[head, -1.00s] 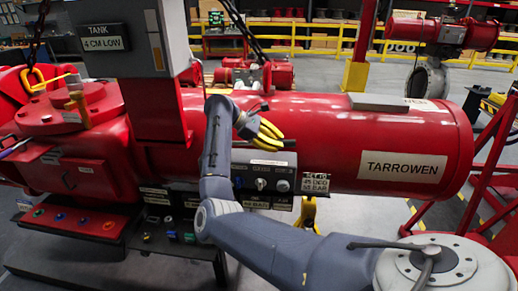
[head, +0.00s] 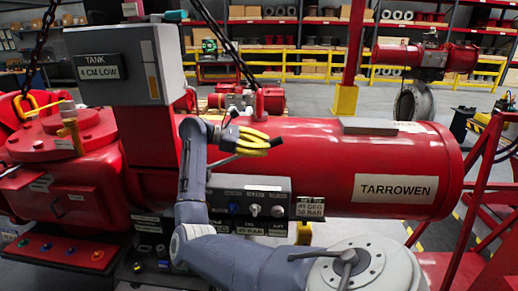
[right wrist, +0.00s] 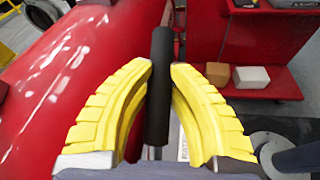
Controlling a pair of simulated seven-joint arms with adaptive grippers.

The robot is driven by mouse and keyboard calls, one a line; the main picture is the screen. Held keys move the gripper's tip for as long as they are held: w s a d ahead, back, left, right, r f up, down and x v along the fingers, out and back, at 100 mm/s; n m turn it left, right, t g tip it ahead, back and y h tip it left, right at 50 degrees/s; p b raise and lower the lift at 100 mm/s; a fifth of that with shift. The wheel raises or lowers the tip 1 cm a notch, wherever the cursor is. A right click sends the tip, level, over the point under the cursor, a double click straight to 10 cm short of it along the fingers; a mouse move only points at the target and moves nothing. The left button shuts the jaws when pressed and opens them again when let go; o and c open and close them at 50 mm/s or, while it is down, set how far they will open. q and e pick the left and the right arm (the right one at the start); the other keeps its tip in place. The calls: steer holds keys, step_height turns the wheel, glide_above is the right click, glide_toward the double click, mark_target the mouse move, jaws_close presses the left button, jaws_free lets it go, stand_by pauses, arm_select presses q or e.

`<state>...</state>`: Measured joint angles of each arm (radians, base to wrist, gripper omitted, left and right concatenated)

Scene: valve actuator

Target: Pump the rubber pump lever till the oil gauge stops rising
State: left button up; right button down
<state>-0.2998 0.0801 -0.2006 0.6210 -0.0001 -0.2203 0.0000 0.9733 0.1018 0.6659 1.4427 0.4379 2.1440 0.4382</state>
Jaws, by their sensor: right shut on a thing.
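In the right wrist view the black rubber pump lever (right wrist: 160,85) stands between the yellow fingers of my right gripper (right wrist: 160,85), which is shut on it. In the head view this gripper (head: 256,142) is in front of the red cylinder, above the control panel; the fingers hide most of the lever. A grey box (head: 132,65) at upper left carries the sign "TANK 4 CM LOW" (head: 103,67) and a narrow yellowish strip (head: 153,82), possibly the oil gauge; its level is too small to read. My left gripper is out of view.
The red cylinder (head: 330,150) labelled TARROWEN fills the middle. A panel with knobs (head: 250,208) lies below the gripper, with a "45 DEG 50 BAR" plate (head: 310,207) beside it. Chains hang above. A red frame (head: 480,190) stands at right.

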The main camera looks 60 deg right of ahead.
steer(key=c, duration=1.2)
jaws_free()
steer(key=shift+v, duration=6)
steer(key=shift+s+r, duration=0.1)
